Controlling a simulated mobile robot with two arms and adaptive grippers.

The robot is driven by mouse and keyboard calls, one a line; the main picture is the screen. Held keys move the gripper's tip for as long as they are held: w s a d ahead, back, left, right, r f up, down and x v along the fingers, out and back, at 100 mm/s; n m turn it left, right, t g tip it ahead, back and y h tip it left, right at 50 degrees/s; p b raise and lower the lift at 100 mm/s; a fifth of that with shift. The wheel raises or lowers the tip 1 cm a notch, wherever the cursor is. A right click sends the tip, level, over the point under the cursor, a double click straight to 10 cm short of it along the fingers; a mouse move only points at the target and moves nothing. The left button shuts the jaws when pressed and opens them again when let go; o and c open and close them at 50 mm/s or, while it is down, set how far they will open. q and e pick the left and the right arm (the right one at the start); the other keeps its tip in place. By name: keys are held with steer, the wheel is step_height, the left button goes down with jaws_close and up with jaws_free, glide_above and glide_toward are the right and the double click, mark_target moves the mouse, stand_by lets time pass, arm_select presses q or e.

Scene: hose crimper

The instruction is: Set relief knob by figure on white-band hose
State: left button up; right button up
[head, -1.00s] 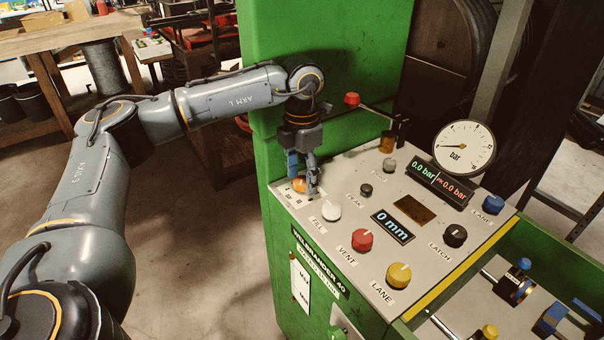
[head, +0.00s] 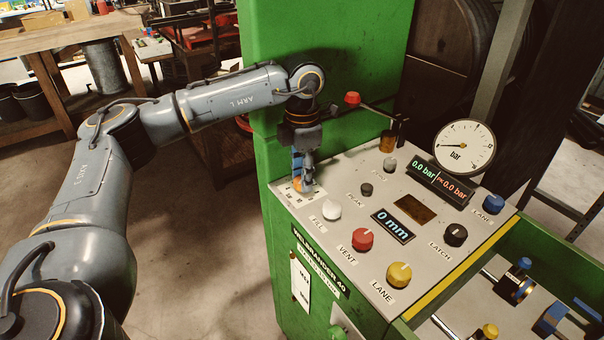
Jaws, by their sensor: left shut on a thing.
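The orange knob (head: 297,184) sits on a white scale plate (head: 288,196) at the far left corner of the grey control panel. No name for it is legible, so I cannot confirm it is the relief knob. My left gripper (head: 303,184) points down from above and is shut on this knob, hiding much of it. The scale marks are too small to read. I cannot make out a white-band hose or its figure. My right gripper is out of view.
The panel holds a white FILL knob (head: 331,209), a red VENT knob (head: 362,239), a yellow LANE knob (head: 399,274) and a black LATCH knob (head: 455,235). A red-tipped lever (head: 352,99) stands behind. The gauge (head: 464,147) needle points left; the displays read 0.0 bar and 0 mm.

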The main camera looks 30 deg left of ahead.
arm_select(q)
steer(key=m, duration=1.2)
steer(key=shift+m, duration=1.9)
steer(key=o, duration=1.2)
steer(key=shift+b, duration=0.3)
steer(key=shift+c, duration=0.2)
